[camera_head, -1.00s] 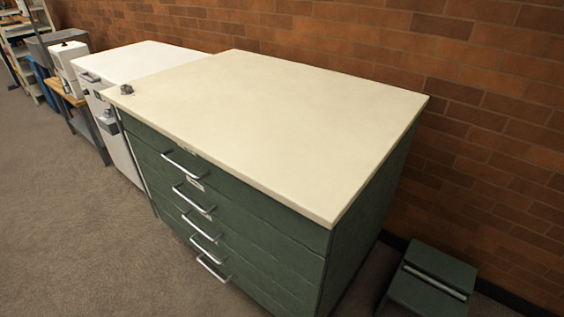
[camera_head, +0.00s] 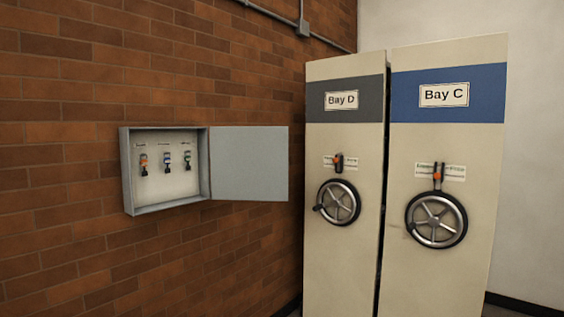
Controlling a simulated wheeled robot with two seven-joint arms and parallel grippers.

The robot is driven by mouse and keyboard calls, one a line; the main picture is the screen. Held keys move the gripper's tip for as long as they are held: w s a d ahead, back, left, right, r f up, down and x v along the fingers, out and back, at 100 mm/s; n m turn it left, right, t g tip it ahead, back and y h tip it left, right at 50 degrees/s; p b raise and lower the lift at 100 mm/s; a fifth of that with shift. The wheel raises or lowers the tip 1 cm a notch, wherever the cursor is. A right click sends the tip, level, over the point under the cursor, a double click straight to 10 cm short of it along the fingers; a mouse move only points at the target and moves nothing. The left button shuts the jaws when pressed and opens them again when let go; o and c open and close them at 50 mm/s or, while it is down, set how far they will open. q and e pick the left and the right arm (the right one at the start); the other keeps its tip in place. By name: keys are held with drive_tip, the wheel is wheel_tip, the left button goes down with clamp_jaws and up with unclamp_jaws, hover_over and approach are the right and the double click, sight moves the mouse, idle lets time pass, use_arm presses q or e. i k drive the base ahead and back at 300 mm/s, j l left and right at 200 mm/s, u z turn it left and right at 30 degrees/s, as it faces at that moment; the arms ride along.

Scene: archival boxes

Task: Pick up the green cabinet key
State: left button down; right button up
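A grey key cabinet (camera_head: 126,175) hangs on the brick wall at the left of the head view. Its door (camera_head: 248,163) is swung open to the right. Inside, three keys hang in a row under small labels. The green key (camera_head: 188,160) is the rightmost, the blue key (camera_head: 167,161) is in the middle and the orange key (camera_head: 143,164) is at the left. The label text is too small to read. Neither of my grippers is in view.
Two tall cream shelving units, Bay D (camera_head: 343,260) and Bay C (camera_head: 440,280), stand right of the cabinet. Each has a round handwheel and an orange-marked fitting above it. A conduit with a box (camera_head: 303,28) runs along the upper wall.

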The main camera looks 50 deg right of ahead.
sight(188, 159)
drive_tip(key=l+z, duration=0.15)
drive_tip(key=z, duration=0.9)
drive_tip(key=u, duration=2.35)
drive_tip(key=z, duration=2.35)
drive_tip(key=i+l, duration=0.1)
drive_tip(key=i, duration=0.15)
